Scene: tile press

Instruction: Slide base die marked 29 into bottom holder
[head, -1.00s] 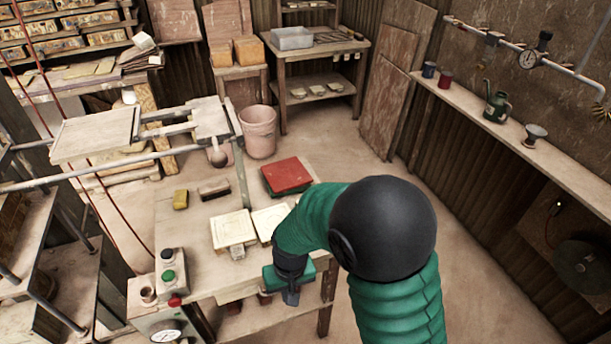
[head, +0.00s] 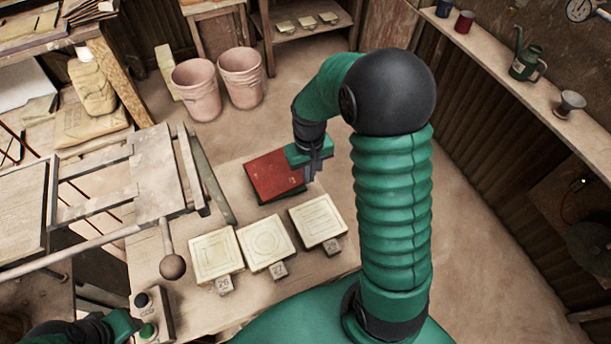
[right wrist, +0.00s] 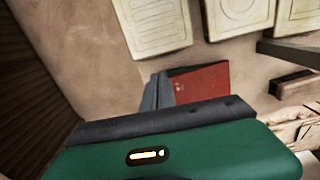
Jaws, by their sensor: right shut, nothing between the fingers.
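Three pale square dies lie in a row on the workbench: a left die (head: 216,254) with a plain lined face, a middle die (head: 265,243) with a circle, and a right die (head: 318,220). My right gripper (head: 313,170) is shut and empty, beyond the right die and beside the red book. Its fingers (right wrist: 156,92) also show in the wrist view, with dies above them. My left gripper (head: 132,325) is partly in view at the bottom left, by the button box. I cannot make out the bottom holder.
A red book (head: 273,175) lies on the bench behind the dies. The press frame (head: 155,180) with a ball-ended lever (head: 172,266) stands left of them. A button box (head: 150,315) is at the near left. Two buckets (head: 240,78) stand on the floor behind.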

